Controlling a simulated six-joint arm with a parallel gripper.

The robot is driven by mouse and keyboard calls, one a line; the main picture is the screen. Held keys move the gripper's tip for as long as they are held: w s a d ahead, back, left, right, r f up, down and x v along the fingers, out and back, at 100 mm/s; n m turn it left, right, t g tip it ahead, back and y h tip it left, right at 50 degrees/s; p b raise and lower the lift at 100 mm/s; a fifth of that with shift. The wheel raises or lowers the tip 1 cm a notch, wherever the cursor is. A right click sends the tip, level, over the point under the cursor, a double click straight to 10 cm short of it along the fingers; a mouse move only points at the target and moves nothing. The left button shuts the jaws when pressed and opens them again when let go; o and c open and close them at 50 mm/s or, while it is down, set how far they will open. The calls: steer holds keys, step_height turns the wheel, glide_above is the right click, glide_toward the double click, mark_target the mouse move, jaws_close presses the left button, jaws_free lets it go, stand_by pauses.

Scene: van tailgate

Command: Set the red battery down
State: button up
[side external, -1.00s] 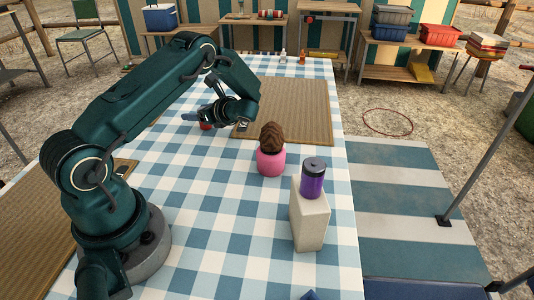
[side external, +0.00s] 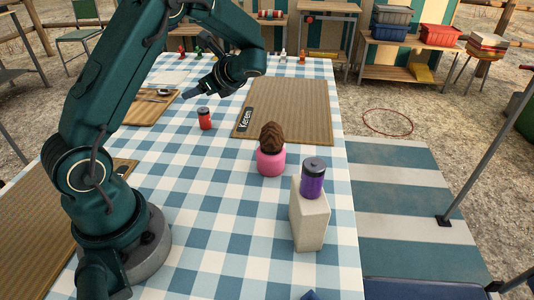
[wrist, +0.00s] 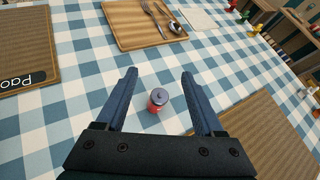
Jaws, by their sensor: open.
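The red battery (side external: 205,119) is a small red cylinder with a dark top. It stands upright on the checked tablecloth, left of the mat labelled "Keren". My gripper (side external: 190,91) is above it and apart from it. In the wrist view the gripper (wrist: 160,72) has its two fingers spread wide with nothing between them that they touch. The red battery (wrist: 157,100) shows below, in the gap between the fingers. A purple battery (side external: 312,178) with a dark top stands upright on a pale block (side external: 309,216).
The "Keren" mat (side external: 300,101) lies right of the red battery. A pink pot (side external: 270,162) with a brown top stands near its front edge. A wooden board (wrist: 127,26) with cutlery lies behind. Another mat (wrist: 22,55) is at left. Bare cloth surrounds the battery.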

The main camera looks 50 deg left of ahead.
steer(key=s+d+r+n+t+h, duration=0.1)
steer(key=s+d+n+t+h, duration=0.1)
steer(key=d, duration=0.7)
steer(key=s+d+r+n+t+h, duration=0.2)
steer(key=s+d+n+h, duration=0.3)
steer(key=d, duration=0.4)
steer(key=s+d+r+n+t+h, duration=0.2)
steer(key=s+d+n+t+h, duration=0.1)
steer(key=d+n, duration=0.3)
steer(key=s+d+h, duration=0.1)
steer(key=d, duration=0.1)
steer(key=shift+s+d+n+t+h, duration=0.2)
steer(key=shift+d+n+t+h, duration=0.2)
